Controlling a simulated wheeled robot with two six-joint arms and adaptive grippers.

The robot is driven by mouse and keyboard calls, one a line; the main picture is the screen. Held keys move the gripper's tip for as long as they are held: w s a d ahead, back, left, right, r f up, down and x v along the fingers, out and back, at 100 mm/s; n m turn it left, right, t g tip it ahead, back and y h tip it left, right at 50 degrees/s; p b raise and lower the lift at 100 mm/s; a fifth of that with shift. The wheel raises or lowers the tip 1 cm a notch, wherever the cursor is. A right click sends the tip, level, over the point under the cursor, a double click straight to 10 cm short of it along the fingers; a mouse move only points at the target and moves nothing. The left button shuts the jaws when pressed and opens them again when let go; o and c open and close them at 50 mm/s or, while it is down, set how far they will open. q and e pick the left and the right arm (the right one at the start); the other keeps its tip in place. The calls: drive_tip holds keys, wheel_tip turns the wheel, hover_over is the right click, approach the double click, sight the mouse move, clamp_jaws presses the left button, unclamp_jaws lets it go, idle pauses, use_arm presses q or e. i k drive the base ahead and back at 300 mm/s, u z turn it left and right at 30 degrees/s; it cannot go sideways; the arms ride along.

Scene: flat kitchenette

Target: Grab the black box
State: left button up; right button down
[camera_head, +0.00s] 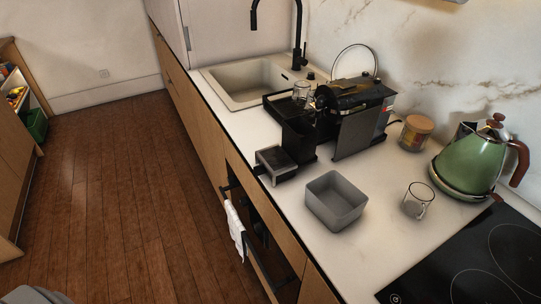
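A small black box (271,155) with a lighter grey side stands on the white counter, close to its front edge. It is in front of the black and silver coffee machine (360,132). A dark upright part of the machine (298,140) is right behind the box, and I cannot tell whether they touch. Neither of my grippers shows in the head view.
A grey open container (335,212) is right of the box, with a glass cup (418,200) beyond it. A green kettle (470,163), a lidded jar (415,133), a black hob (480,265) and a sink (240,82) are around. The wooden floor (130,200) is clear.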

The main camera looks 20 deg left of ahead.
sight(302, 150)
drive_tip(key=z, duration=1.75)
drive_tip(key=k, duration=0.95)
drive_tip(key=u, duration=1.05)
drive_tip(key=i, duration=0.95)
drive_tip(key=u, duration=0.05)
